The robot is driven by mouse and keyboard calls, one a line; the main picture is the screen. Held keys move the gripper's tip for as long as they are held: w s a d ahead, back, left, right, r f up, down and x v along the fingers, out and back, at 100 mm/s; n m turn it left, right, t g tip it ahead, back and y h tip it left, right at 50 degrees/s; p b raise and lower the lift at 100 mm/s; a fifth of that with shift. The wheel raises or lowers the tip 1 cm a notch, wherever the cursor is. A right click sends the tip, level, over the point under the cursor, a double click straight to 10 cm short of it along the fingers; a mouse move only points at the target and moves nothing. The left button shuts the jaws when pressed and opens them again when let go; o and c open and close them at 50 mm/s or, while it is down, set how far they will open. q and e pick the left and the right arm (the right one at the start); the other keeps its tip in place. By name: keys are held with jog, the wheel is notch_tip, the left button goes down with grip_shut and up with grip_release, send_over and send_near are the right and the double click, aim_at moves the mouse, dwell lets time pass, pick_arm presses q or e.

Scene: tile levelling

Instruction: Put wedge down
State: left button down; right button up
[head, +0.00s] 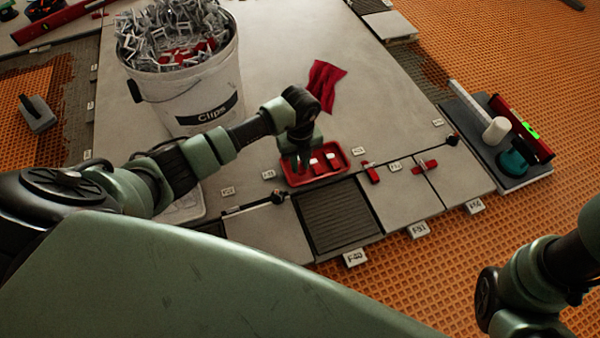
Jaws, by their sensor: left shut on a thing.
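My left gripper (303,168) points down over the left part of a small red tray (345,167). It is shut on a red wedge, which the fingers mostly hide; I cannot tell if it touches the tray floor. Other red wedges (332,161) lie in the tray, just right of the fingers. One red wedge (371,173) is on the tiles right of the tray, and a red piece (425,167) sits across a tile joint further right. My right arm shows at the lower right, but its gripper is out of view.
A white bucket of clips (195,95) stands behind my left arm. A red cloth (325,84) lies behind the tray. An open, ridged mortar bay (337,214) is in front of it. A board (478,135) with a level (520,128) lies at the right.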

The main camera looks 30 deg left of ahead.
aim_at(300, 166)
pick_arm(q)
notch_tip(300, 166, down, 4)
jog(key=shift+b, duration=1.15)
jog(key=shift+r, duration=0.15)
jog(key=c, duration=1.3)
grip_release()
